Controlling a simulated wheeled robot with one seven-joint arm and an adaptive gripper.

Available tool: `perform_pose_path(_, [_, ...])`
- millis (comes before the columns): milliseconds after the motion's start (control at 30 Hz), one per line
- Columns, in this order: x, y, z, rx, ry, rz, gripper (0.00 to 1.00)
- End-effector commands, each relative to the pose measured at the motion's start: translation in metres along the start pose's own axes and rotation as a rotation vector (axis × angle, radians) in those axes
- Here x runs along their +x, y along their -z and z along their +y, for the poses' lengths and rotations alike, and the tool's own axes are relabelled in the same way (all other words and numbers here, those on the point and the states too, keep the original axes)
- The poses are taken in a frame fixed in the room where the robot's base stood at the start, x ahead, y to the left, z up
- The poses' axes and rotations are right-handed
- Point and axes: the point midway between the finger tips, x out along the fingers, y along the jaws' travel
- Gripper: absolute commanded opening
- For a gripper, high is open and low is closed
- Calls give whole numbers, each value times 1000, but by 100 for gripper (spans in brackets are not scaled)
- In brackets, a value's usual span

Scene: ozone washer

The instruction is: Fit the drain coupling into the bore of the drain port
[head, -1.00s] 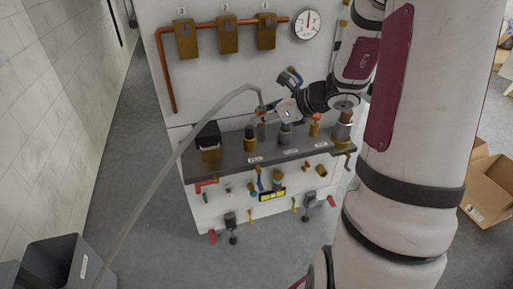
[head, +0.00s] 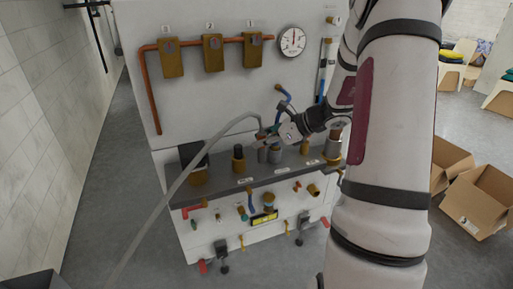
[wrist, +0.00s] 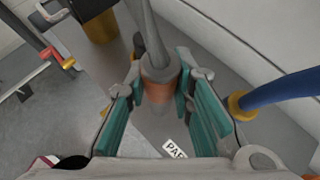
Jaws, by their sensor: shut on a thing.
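My gripper (head: 267,137) is shut on the drain coupling, whose copper-orange collar (wrist: 158,88) sits between the teal finger pads in the wrist view. A grey hose (head: 190,172) leaves the coupling's top, arches up and runs down to the lower left; it also shows in the wrist view (wrist: 152,30). The coupling is over the dark shelf (head: 222,185) of the white panel, among upright fittings. I cannot tell which fitting is the drain port; its bore is not visible. The coupling's lower end is unclear, and whether it touches anything cannot be told.
A dark-topped brass fitting (head: 238,160) stands left of the gripper, and a grey fitting (head: 275,153) close by right. A blue hose (wrist: 285,90) with a brass end lies right in the wrist view. Valves and a yellow label (head: 264,218) are below the shelf. Cardboard boxes (head: 480,200) stand right.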

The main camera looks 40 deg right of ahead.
Motion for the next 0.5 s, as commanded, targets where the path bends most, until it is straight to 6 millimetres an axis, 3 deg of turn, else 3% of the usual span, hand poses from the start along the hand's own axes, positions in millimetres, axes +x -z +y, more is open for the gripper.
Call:
perform_pose_path(100, [15,-8,-11,-1,-1,0,0])
perform_pose_path(267, [23,-12,-16,1,0,0,0])
perform_pose_path(500, [38,10,-16,4,0,0,0])
